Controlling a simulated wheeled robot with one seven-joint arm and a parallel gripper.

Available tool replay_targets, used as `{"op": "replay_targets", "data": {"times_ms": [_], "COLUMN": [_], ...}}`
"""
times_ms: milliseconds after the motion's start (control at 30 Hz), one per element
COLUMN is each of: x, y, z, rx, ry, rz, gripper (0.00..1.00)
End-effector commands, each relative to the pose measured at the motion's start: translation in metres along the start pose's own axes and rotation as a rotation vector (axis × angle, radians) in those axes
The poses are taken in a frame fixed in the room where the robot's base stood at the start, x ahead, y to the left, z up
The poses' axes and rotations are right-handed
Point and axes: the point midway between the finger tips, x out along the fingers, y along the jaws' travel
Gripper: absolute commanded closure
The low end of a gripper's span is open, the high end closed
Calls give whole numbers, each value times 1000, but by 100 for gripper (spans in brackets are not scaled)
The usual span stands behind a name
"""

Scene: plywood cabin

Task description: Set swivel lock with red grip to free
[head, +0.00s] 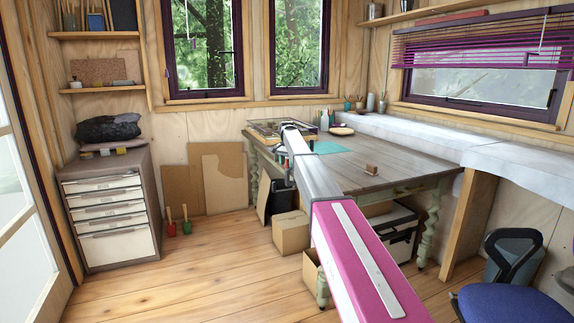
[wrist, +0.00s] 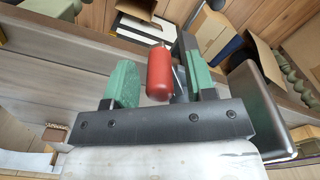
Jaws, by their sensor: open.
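In the wrist view, the red grip (wrist: 159,74) of the swivel lock is a rounded red cylinder. It lies between the two green-padded fingers of my gripper (wrist: 157,62). The fingers are open, with a gap visible on the left and a narrower one on the right, where a thin metal part shows beside the grip. The rest of the lock is mostly hidden by the fingers. In the head view, my gripper is at the far left part of the workbench, largely hidden by my arm, and the red grip cannot be made out clearly.
Cardboard boxes (head: 290,233) stand on the floor below. A drawer cabinet (head: 110,215) is at left, a blue chair (head: 512,303) at right.

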Motion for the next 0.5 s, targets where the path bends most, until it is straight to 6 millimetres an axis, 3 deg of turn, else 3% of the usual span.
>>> {"op": "replay_targets", "data": {"times_ms": [167,500], "x": [-21,-83], "y": [0,-1], "z": [0,-1], "rx": [0,0], "ry": [2,1], "rz": [-1,-1], "gripper": [49,49]}}
